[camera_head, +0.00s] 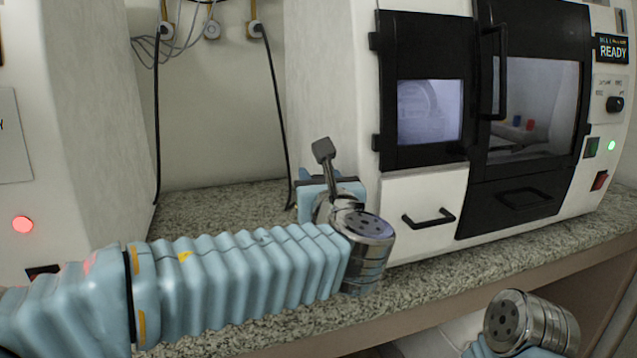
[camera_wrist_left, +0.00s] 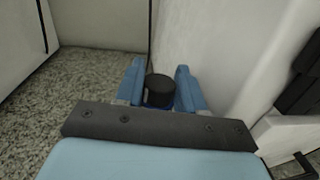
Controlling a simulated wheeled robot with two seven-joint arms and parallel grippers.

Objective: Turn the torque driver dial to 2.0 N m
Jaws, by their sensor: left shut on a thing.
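In the left wrist view, a round black knob (camera_wrist_left: 160,83) with a dark blue part below it sits between the two blue fingers of my left gripper (camera_wrist_left: 160,92). The gripper is shut on this piece, which looks like the torque driver's dial end. No scale or numbers on it can be read. In the head view my left gripper (camera_head: 318,180) is over the counter near the machine's left side, largely hidden by my own wrist, and the driver cannot be made out there. My right arm's end shows at the lower right, but its fingers are out of frame.
The speckled counter (camera_head: 215,208) has free room to the left of my gripper. A white machine (camera_head: 420,190) with black doors and a "READY" screen (camera_head: 612,49) stands close on the right. Black cables (camera_head: 157,120) hang on the back wall. Another white cabinet (camera_head: 70,130) stands at left.

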